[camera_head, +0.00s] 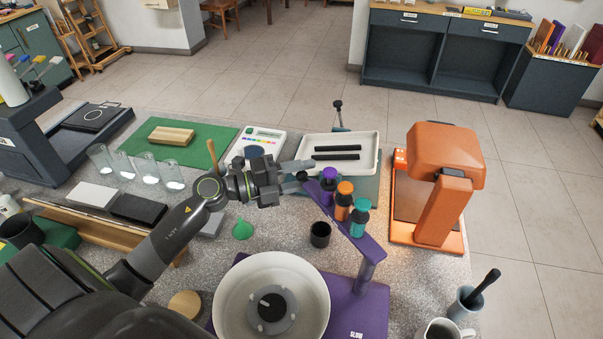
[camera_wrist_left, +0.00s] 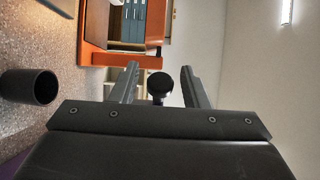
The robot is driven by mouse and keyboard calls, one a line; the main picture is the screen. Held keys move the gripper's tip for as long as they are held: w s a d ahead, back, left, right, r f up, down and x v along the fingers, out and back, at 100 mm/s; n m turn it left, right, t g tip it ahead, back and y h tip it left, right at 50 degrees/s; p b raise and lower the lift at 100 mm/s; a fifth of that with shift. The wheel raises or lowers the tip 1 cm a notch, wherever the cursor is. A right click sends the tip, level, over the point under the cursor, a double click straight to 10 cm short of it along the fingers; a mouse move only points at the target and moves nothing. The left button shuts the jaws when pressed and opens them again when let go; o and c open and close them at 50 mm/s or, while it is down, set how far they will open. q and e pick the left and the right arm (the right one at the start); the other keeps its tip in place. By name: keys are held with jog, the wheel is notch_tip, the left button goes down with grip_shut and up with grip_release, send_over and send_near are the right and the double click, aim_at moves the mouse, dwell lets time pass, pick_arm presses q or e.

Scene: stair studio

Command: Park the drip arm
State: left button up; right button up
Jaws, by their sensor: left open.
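The drip arm (camera_head: 373,247) is a purple bar on a post above a purple base (camera_head: 362,312). It carries a purple (camera_head: 327,195), an orange (camera_head: 344,202) and a teal bottle (camera_head: 360,219). A dark knob (camera_head: 303,176) is at its far end, and also shows in the left wrist view (camera_wrist_left: 160,87). My left gripper (camera_head: 305,175) is open at the knob. In the wrist view its fingers (camera_wrist_left: 160,72) stand on either side of the knob, with a gap at each side. My right gripper is out of view.
A white bowl (camera_head: 228,310) with a dark disc inside stands beside the post. A dark cup (camera_head: 320,235) stands below the bar. A white tray (camera_head: 310,145) lies behind it, and an orange machine (camera_head: 440,150) stands at the right. Glasses (camera_head: 146,168) stand at the left.

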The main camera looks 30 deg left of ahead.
pick_arm(q)
grip_shut()
jog(key=shift+w+d+m+g+h+b, duration=0.3)
jog(key=shift+w+d+m+g+h, duration=0.1)
jog(key=shift+w+g, duration=0.15)
jog(key=shift+w+d+m+g+h+b, duration=0.25)
jog(key=shift+w+d+m+g+h, duration=0.15)
jog(key=shift+w, duration=0.25)
jog(key=shift+c, duration=1.9)
grip_release()
jog(key=o, duration=0.4)
jog(key=shift+w+d, duration=0.1)
jog(key=shift+w, duration=0.05)
